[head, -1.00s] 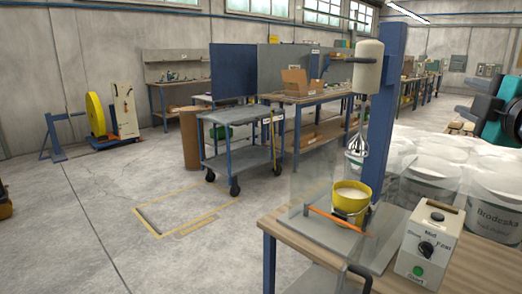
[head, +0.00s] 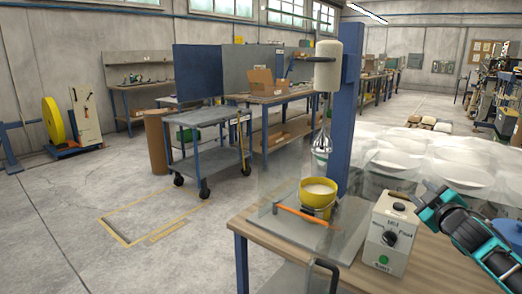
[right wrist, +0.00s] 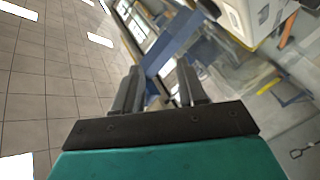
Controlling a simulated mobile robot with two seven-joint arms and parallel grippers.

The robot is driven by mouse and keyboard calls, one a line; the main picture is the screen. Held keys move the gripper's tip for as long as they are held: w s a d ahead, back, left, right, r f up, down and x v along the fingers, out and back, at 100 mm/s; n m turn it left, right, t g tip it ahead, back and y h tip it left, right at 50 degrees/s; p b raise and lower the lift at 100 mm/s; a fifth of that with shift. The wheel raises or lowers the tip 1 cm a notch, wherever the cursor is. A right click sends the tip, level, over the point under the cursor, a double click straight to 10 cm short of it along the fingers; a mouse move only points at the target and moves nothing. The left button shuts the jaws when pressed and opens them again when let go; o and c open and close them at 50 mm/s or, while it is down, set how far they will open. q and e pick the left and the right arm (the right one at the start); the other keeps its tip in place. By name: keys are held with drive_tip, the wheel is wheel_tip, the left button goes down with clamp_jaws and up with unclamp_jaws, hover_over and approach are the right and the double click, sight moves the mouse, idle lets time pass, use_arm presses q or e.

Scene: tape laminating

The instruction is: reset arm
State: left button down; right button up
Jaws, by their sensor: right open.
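My right arm (head: 468,232), teal and black, comes into the head view at the lower right, beside the white control box. In the right wrist view my right gripper (right wrist: 157,90) is open, its two dark fingers apart with nothing between them. My left gripper is not in view. The control box (head: 390,237) stands on the wooden-topped table (head: 245,226). A yellow bucket (head: 318,204) with pale contents stands under the mixer (head: 326,66), whose whisk (head: 321,145) hangs above it. The orange bar (head: 300,216) is in front of the bucket.
White-lidded containers (head: 400,150) crowd behind the table at the right. A wheeled cart (head: 203,118) and a workbench with a cardboard box (head: 262,80) stand farther back. The floor at left is open, with a yellow-marked rectangle (head: 150,222).

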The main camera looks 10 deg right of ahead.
drive_tip(key=s+a+f+g+y, duration=0.1)
drive_tip(key=s+a+f+y, duration=0.1)
drive_tip(key=s+a+f, duration=0.35)
drive_tip(key=s+a+f+m+g+y, duration=0.1)
drive_tip(key=s+a+f, duration=0.1)
drive_tip(key=a+f, duration=0.65)
drive_tip(key=s+a+f+g+y, duration=0.1)
drive_tip(key=s+a+f+y, duration=0.1)
drive_tip(key=s+a+f, duration=0.35)
drive_tip(key=s+a+f+m+g+y, duration=0.1)
drive_tip(key=s+a+f, duration=0.3)
drive_tip(key=s+a, duration=0.2)
drive_tip(key=s+a+f+m+g+y, duration=0.1)
drive_tip(key=s+a+f+m, duration=0.1)
drive_tip(key=s+a+f, duration=0.2)
drive_tip(key=s+a, duration=0.3)
drive_tip(key=a, duration=0.3)
drive_tip(key=shift+a+f+g, duration=0.3)
drive_tip(key=shift+a+f, duration=0.05)
